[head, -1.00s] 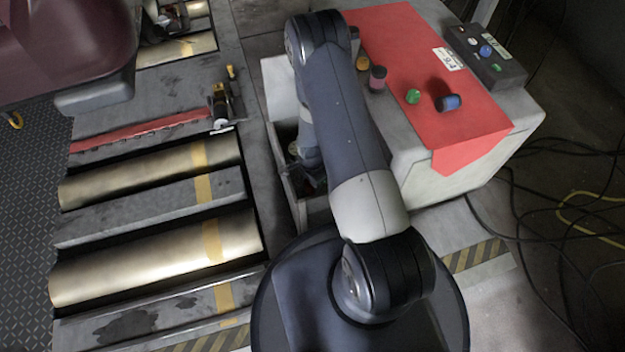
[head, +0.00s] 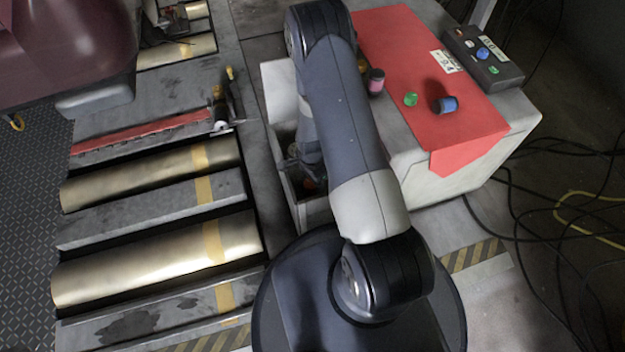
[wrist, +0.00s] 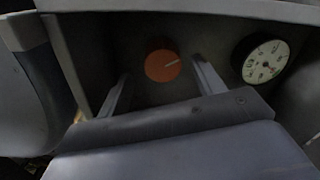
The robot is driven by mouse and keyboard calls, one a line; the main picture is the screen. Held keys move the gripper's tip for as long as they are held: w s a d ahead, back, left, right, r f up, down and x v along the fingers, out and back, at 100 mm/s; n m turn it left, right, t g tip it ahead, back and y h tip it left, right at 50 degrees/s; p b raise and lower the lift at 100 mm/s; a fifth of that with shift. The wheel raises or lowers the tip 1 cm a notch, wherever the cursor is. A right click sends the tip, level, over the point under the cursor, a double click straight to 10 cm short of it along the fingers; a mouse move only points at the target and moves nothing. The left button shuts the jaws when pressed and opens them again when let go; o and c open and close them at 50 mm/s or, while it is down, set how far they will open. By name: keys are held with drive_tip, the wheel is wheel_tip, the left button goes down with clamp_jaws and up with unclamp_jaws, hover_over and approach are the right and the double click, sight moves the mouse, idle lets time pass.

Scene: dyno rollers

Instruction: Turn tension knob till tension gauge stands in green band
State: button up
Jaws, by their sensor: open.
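The tension knob (wrist: 162,66) is an orange disc with a pale pointer line aimed right and slightly up, on a dark recessed panel in the wrist view. My gripper (wrist: 161,69) is open, with one finger to each side of the knob in the picture; I cannot tell whether they touch it. The tension gauge (wrist: 266,62) is a round white dial right of the knob, partly cut by shadow. Its needle and green band are too small to tell. In the head view, my arm largely hides the gripper, above a grey open box (head: 287,190).
A red-topped cabinet (head: 400,40) stands right of my arm, with small coloured caps and a dark button box (head: 482,58). An overhanging ledge (wrist: 190,8) runs above the knob. Brass rollers (head: 150,262) lie to the left. Cables lie on the floor at right.

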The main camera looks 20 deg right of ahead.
sight(311, 183)
wheel_tip(311, 183, up, 7)
drive_tip(key=p, duration=0.2)
drive_tip(key=shift+s, duration=0.2)
drive_tip(key=shift+d, duration=0.1)
drive_tip(key=f+b, duration=0.1)
drive_tip(key=f, duration=0.2)
drive_tip(key=f+b, duration=0.1)
drive_tip(key=f, duration=0.3)
drive_tip(key=f+b, duration=0.2)
drive_tip(key=f, duration=0.2)
drive_tip(key=shift+w, duration=0.3)
drive_tip(key=shift+r, duration=0.1)
drive_tip(key=shift+r, duration=0.1)
